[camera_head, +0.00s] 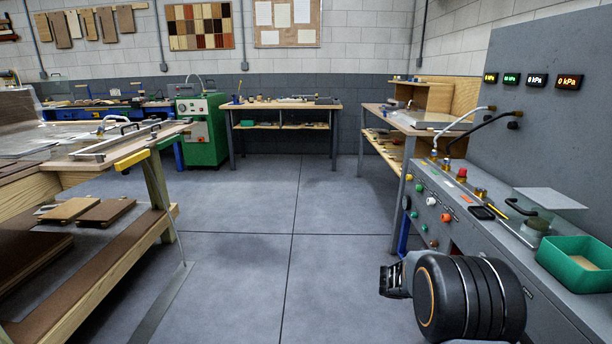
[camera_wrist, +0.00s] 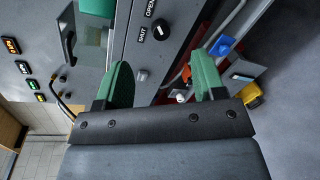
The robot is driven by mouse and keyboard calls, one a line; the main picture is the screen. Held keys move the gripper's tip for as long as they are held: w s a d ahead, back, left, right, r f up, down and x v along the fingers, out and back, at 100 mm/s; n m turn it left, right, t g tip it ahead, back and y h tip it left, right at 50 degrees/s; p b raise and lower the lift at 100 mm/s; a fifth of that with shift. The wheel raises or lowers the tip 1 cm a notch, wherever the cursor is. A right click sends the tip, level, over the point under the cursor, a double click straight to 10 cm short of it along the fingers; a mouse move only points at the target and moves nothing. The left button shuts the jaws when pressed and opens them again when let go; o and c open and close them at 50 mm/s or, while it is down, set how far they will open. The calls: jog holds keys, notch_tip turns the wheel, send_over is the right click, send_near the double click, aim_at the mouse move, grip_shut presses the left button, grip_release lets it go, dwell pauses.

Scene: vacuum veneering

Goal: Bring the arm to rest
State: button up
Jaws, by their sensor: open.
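My arm shows at the lower right in the head view, in front of the grey control console (camera_head: 455,205). My gripper (camera_head: 392,280) reaches left from it, over the floor beside the console. In the wrist view my gripper (camera_wrist: 158,85) has two green finger pads spread apart with nothing between them. A black knob (camera_wrist: 141,75) marked "SHUT" and "OPEN" shows on the console face beyond the fingers.
A green bin (camera_head: 578,262) stands on the console's right end. A wooden workbench (camera_head: 150,190) with a shelf is at left. A back table (camera_head: 283,106) and a green machine (camera_head: 202,130) stand by the wall. The middle floor (camera_head: 270,210) is clear.

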jog(key=s+a+r+m+t+y+p, duration=0.1)
jog(key=s+a+r+t+y+p, duration=0.1)
jog(key=s+a+r+y+p, duration=0.3)
jog(key=s+a+r+m+t+y+p, duration=0.1)
jog(key=s+a+r+y+p, duration=0.4)
jog(key=a+r+p, duration=0.6)
jog(key=s+a+r+m+t+y+p, duration=0.2)
jog(key=s+a+r+y+p, duration=0.3)
jog(key=a+r+p, duration=0.3)
notch_tip(320, 180, up, 9)
jog(key=p, duration=0.4)
jog(key=shift+a+t+y+p, duration=0.3)
jog(key=shift+a+y+p, duration=0.05)
jog(key=shift+a+y, duration=0.05)
jog(key=shift+a, duration=0.2)
jog(key=shift+c, duration=0.4)
